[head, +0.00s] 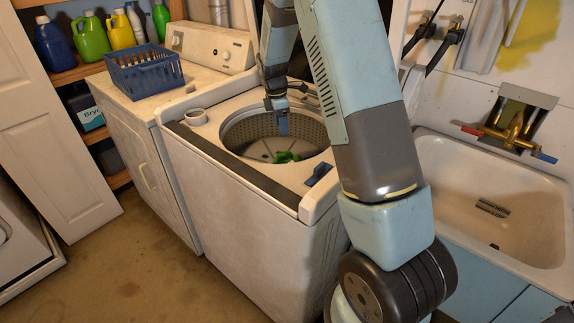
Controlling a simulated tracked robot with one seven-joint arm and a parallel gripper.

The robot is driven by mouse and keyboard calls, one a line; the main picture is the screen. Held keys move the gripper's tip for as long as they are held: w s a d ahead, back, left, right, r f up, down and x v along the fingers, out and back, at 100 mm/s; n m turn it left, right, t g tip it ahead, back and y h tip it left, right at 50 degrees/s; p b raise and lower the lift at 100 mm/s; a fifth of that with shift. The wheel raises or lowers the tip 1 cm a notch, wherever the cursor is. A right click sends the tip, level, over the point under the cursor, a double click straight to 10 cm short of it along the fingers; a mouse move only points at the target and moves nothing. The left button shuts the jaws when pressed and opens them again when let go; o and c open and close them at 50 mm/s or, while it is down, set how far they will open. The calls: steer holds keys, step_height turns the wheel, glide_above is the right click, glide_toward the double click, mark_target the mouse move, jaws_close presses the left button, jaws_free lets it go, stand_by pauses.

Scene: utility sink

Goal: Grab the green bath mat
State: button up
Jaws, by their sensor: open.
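The green bath mat (286,157) shows as a small crumpled green piece low inside the open drum of the top-loading washing machine (245,220). Part of it may be hidden by the drum's near rim. My gripper (283,128) hangs down from my arm into the drum opening, above the mat and apart from it. The gripper is open and empty, though its fingers look small and partly merged from this side.
A blue basket (145,75) stands on the dryer (150,110) at left. A white cup-like ring (196,116) and a blue object (318,175) sit on the washer top. A sink (480,200) is at right.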

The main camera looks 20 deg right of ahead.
glide_above(285, 151)
steer(key=f, duration=0.6)
steer(key=shift+a+f, duration=0.2)
steer(key=shift+f, duration=0.15)
steer(key=shift+d+f, duration=0.1)
steer(key=shift+f, duration=2.55)
steer(key=shift+c, duration=0.5)
jaws_close()
